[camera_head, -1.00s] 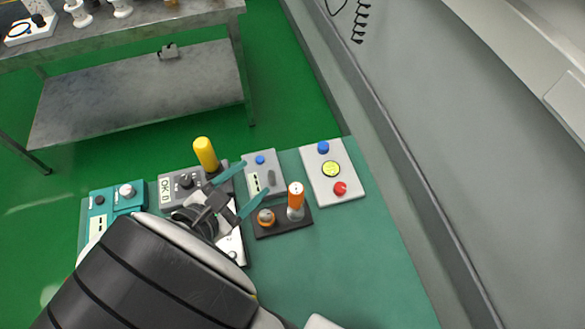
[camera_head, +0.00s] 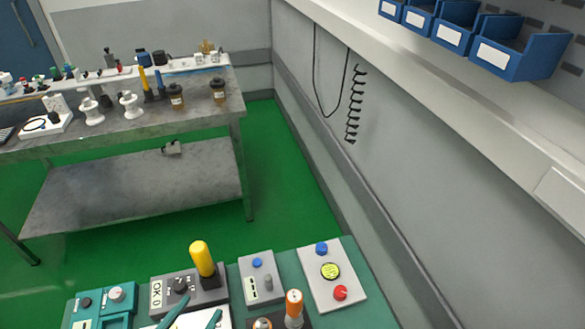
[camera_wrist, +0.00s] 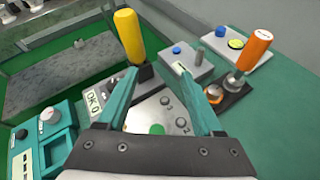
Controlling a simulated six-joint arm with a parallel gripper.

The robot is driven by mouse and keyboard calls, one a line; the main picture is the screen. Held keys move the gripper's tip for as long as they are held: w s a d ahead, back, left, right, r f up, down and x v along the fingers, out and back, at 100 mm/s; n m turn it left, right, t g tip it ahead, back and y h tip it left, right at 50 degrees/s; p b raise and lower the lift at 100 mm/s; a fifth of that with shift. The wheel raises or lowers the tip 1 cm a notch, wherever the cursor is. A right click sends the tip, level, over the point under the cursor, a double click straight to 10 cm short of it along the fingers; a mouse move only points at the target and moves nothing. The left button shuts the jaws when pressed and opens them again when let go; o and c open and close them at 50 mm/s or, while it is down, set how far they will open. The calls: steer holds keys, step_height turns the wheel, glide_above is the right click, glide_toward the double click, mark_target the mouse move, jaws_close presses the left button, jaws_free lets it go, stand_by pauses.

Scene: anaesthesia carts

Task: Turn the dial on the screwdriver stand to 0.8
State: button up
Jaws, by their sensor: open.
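A dark stand (camera_wrist: 239,89) holds an upright orange-handled screwdriver (camera_wrist: 255,52) with a metal collar. A round orange-ringed dial (camera_wrist: 214,94) sits on it, left of the screwdriver; the scale is too small to read. In the head view the screwdriver (camera_head: 294,304) and dial (camera_head: 262,323) are at the bottom edge, the dial partly cut off. My gripper (camera_wrist: 157,73) has two teal fingers spread wide, with nothing between them. It is left of the dial and apart from it, over a white panel.
A grey box (camera_head: 158,294) reading "OK 0", with a black knob and a yellow handle (camera_head: 202,259), stands just beyond my fingers. A teal unit (camera_head: 118,296) is left. A grey box (camera_head: 262,278) and a white button panel (camera_head: 330,270) stand right, near the wall.

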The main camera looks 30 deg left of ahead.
mark_target(178, 288)
steer(key=s+a+f+n+y, duration=0.1)
steer(key=s+n, duration=0.1)
steer(key=s+a+f+n+y, duration=0.1)
steer(key=s+n, duration=0.1)
steer(key=s, duration=0.1)
steer(key=s+a+f+n+g+y, duration=0.1)
steer(key=s+a+n, duration=0.1)
steer(key=s, duration=0.1)
steer(key=shift+s+f+y, duration=0.1)
steer(key=shift+f+y, duration=0.15)
steer(key=shift+y, duration=0.15)
steer(key=x, duration=1.5)
steer(key=shift+a+f, duration=0.35)
steer(key=shift+f, duration=0.05)
jaws_close()
